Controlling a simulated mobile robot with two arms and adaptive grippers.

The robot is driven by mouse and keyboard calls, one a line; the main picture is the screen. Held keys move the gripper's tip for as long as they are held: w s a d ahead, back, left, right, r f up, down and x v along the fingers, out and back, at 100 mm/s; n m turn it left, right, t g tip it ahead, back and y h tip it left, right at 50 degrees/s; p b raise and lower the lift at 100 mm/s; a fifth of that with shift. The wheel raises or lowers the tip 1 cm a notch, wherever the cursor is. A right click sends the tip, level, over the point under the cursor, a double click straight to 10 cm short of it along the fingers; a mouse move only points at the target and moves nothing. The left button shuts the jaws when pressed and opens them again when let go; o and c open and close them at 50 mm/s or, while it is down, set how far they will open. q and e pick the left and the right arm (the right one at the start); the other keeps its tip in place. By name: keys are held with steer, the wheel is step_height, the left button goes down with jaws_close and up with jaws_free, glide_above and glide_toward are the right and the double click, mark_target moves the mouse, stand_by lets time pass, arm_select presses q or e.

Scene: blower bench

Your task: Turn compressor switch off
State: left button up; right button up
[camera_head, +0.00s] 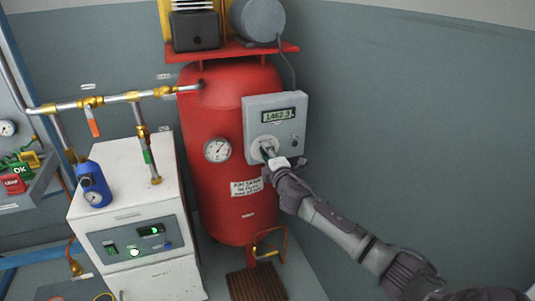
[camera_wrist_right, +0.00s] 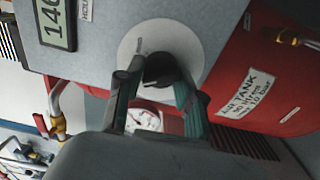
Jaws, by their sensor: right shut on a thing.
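The compressor switch is a black rotary knob on a pale round plate (camera_head: 262,145) on the front of a grey control box (camera_head: 252,112) with a lit display reading about 1462.3. In the right wrist view the black knob (camera_wrist_right: 161,69) sits between the finger ends, in front of the pale disc (camera_wrist_right: 185,38). My right gripper (camera_head: 268,155) is at the knob, its fingers closed around it; it also fills the right wrist view (camera_wrist_right: 158,84). The knob's exact angle is partly hidden by the fingers. My left gripper is not in view.
The red tank (camera_head: 215,190) with a round gauge (camera_head: 217,150) stands behind the box. A white cabinet (camera_head: 125,185) with lit buttons and a blue filter (camera_head: 93,183) stand at left. Brass-fitted pipes (camera_head: 115,99) run above. The wall at right is clear.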

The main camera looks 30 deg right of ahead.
steer(key=shift+a, duration=0.1)
steer(key=o, duration=1.1)
steer(key=shift+o, duration=0.2)
steer(key=v, duration=1.2)
steer(key=shift+f, duration=0.15)
